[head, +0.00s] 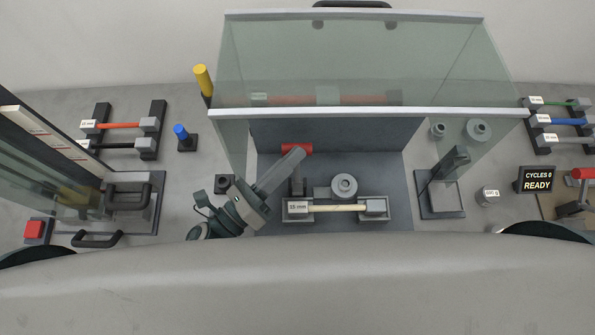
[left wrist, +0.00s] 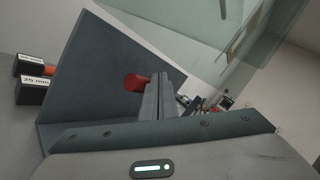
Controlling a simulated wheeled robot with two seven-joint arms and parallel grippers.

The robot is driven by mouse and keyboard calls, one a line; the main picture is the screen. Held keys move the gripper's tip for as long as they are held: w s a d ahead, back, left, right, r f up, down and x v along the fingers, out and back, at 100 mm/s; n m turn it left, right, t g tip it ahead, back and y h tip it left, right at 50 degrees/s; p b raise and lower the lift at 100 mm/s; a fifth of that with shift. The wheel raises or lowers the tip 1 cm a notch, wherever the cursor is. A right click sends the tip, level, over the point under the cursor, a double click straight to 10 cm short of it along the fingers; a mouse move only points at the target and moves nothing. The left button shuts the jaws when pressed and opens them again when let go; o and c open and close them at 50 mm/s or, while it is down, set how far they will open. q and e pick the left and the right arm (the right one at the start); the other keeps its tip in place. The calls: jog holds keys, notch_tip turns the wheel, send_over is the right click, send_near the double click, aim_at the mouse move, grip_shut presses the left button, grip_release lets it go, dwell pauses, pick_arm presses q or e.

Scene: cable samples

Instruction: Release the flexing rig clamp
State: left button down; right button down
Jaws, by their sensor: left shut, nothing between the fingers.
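The flexing rig (head: 390,215) stands in the middle of the head view under a raised clear guard. Its clamp has a red handle (head: 290,148) at the back, above a grey post (head: 297,186). My left gripper (head: 296,155) reaches in from the left, shut and empty, its tips at the red handle and partly overlapping it. In the left wrist view the shut fingers (left wrist: 163,90) point past the red handle (left wrist: 132,82), which shows just left of them. I cannot tell whether they touch. A pale cable sample (head: 335,208) lies between two grey end blocks in front. My right gripper is out of view.
The clear guard (head: 350,65) hangs above the rig, with side panes close to my left arm. A round grey weight (head: 344,186) sits behind the sample. A READY display (head: 537,180) stands right.

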pick_arm(q)
jog(key=shift+w, duration=0.45)
dwell(0.6)
jog(key=shift+s, duration=0.1)
jog(key=shift+s+a+f+b, duration=0.15)
jog(key=shift+s+b, duration=0.4)
jog(key=shift+s, duration=0.9)
jog(key=shift+s+d+f+b, duration=0.1)
jog(key=shift+s+f+b, duration=0.3)
jog(key=shift+s, duration=1)
jog(key=shift+s+a+f+b, duration=0.1)
jog(key=shift+s+b, duration=0.55)
jog(key=shift+s, duration=0.8)
jog(key=s, duration=0.1)
jog(key=s+b, duration=0.1)
jog(key=s, duration=0.1)
jog(key=s+b, duration=0.1)
jog(key=s, duration=0.1)
jog(key=shift+f, duration=0.3)
